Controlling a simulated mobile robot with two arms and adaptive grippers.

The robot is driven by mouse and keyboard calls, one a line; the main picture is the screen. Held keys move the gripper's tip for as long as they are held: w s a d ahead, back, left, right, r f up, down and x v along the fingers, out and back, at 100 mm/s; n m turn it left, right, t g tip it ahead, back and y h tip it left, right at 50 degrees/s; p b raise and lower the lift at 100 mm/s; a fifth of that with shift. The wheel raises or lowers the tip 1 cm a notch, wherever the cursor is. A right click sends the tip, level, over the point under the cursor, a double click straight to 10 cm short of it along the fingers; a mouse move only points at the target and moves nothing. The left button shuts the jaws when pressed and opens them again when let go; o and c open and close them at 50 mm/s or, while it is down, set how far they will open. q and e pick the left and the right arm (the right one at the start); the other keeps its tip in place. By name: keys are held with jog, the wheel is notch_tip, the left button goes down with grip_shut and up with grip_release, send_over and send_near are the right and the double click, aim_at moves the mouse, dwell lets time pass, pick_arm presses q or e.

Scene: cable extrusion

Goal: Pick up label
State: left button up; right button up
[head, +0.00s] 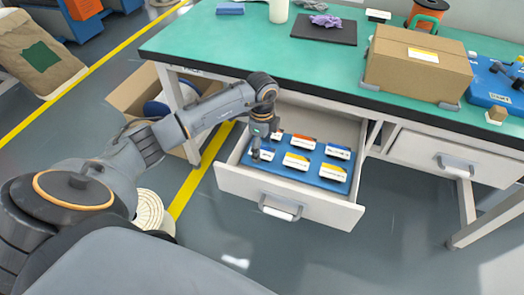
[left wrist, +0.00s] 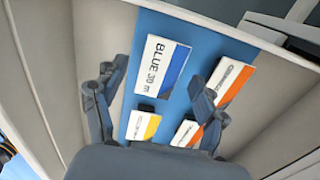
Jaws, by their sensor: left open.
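Several small labels lie in rows on a blue mat (head: 318,182) in the open drawer (head: 290,200). My left gripper (head: 263,147) points down over the left part of the drawer, by a white label (head: 263,155). In the left wrist view its open fingers (left wrist: 158,84) stand either side of a label reading "BLUE 30 m" (left wrist: 162,66), with nothing held. A yellow label (left wrist: 143,125) and an orange-edged one (left wrist: 232,84) lie near. My right gripper is out of view.
The drawer walls enclose the mat, with a handle (head: 281,208) at the front. The green workbench (head: 230,45) above carries a cardboard box (head: 415,70) and a black mat (head: 322,32). An open carton (head: 130,95) stands under the bench.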

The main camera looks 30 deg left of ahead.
pick_arm(q)
jog(key=shift+c, duration=0.2)
jog(key=c, duration=0.8)
jog(key=shift+o, duration=0.2)
